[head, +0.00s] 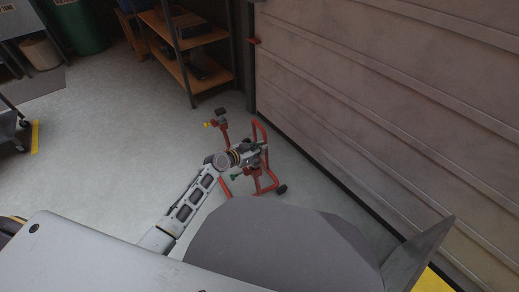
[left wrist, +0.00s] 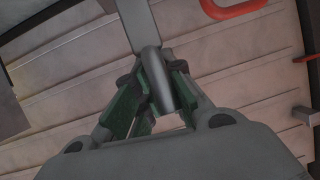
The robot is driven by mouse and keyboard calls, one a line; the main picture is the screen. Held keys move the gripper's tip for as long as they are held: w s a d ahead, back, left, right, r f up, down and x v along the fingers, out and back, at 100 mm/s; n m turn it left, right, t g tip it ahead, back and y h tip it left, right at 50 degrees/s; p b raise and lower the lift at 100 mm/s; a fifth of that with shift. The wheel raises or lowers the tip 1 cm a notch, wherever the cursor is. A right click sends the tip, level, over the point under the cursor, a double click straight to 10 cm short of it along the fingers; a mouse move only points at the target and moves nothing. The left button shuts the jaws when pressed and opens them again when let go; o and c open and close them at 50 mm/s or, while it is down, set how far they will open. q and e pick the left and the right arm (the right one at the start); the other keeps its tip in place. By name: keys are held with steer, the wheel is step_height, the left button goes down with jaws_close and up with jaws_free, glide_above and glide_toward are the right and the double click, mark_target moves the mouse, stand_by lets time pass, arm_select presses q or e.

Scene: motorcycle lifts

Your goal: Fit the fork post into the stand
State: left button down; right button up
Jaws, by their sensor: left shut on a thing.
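The red stand (head: 258,132) is on the floor near the shutter door, with dark wheels and upright tubes. My left gripper (head: 256,154) is at the stand, overlapping its frame in the head view. In the left wrist view the green-padded fingers of my left gripper (left wrist: 153,78) are shut on the fork post (left wrist: 154,66), a grey round rod with a flat grey bar running up from it. Part of the stand, a curved red tube (left wrist: 238,9), shows at the top right. The stand's socket cannot be made out, nor whether the post touches it. My right gripper is out of view.
The ribbed shutter door (head: 400,90) rises just right of the stand. A wooden shelf unit (head: 185,65) stands behind it, and a green bin (head: 75,25) at the far left. The grey floor (head: 110,150) to the left is clear.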

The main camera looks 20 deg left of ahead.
mark_target(259, 160)
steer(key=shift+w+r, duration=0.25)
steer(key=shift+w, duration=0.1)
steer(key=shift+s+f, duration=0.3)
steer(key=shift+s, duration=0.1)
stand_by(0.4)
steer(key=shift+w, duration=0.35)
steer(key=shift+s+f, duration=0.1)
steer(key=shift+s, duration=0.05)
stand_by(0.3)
arm_select(q)
steer(key=shift+f+b, duration=2.1)
steer(key=shift+b, duration=0.25)
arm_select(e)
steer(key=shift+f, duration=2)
arm_select(q)
steer(key=c, duration=1.4)
jaws_free()
steer(key=shift+c, duration=0.2)
steer(key=shift+s, duration=0.1)
